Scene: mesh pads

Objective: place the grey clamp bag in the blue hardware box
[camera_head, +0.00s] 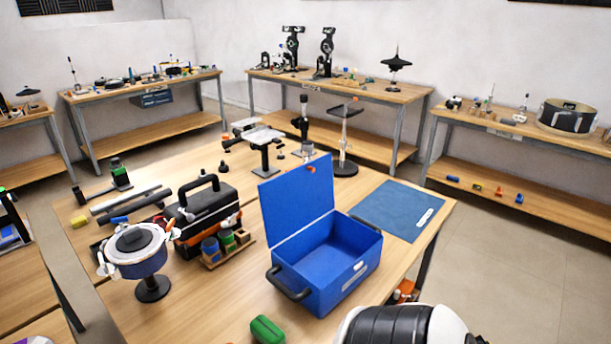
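The blue hardware box (337,285) stands on the near wooden table, right of the middle. Its lid (296,205) is raised at the back left, and the inside that shows looks empty. A black handle (288,287) sits on its left side. I cannot make out a grey clamp bag in this view. Neither of my grippers is in view. A black and white rounded part at the bottom edge, right of the middle, looks like part of my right arm.
A black toolbox (207,213) with orange trim and a small wooden holder (228,255) stand left of the box. A drum on a stand (137,250) is further left. A green object (267,329) lies at the front edge.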

